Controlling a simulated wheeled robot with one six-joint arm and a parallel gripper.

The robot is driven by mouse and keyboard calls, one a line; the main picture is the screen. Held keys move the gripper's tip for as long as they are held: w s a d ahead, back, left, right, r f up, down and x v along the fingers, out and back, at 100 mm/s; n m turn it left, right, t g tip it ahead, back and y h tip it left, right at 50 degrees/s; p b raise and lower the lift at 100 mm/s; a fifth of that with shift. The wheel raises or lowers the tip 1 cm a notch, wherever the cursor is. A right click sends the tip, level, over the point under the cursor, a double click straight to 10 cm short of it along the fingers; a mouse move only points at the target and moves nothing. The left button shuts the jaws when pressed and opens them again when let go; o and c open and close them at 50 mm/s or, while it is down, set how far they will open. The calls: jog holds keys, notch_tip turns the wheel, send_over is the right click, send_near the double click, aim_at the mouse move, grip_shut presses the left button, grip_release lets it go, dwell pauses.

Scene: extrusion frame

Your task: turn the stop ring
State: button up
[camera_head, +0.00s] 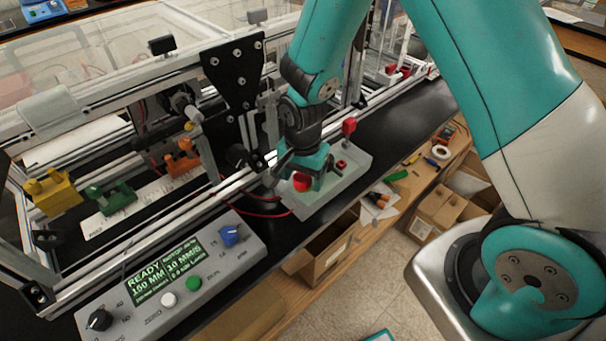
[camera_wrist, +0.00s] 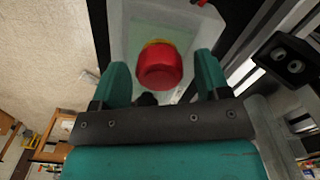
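The stop is a red round knob with a yellow band or collar at its base. It shows in the wrist view (camera_wrist: 160,68) and in the head view (camera_head: 302,182). It stands on a pale grey-green box (camera_head: 350,180) on the black bench top. My gripper (camera_head: 304,175) is above the box at the knob. In the wrist view my gripper (camera_wrist: 161,72) is open, with one teal finger on each side of the knob and a visible gap on both sides. I cannot tell how deep the fingers reach around it.
A smaller red button (camera_head: 341,164) and a raised red part (camera_head: 349,127) are close by on the box. The aluminium frame (camera_head: 235,182) runs along its left. A control panel (camera_head: 170,275) with a lit display is at the lower left. Cardboard boxes (camera_head: 325,250) stand below the bench edge.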

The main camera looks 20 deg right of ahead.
jog(key=shift+r, duration=0.1)
notch_tip(320, 180, up, 17)
jog(key=b, duration=0.2)
jog(key=shift+r, duration=0.15)
dwell(0.6)
jog(key=s+a+r+n+y, duration=0.2)
jog(key=s+n, duration=0.6)
jog(key=s, duration=0.1)
jog(key=s+a+r+n+y, duration=0.2)
jog(key=s+r+n, duration=0.1)
jog(key=s+n, duration=0.6)
jog(key=shift+s+a+r, duration=0.25)
jog(key=shift+s+a, duration=0.05)
jog(key=shift+s, duration=0.2)
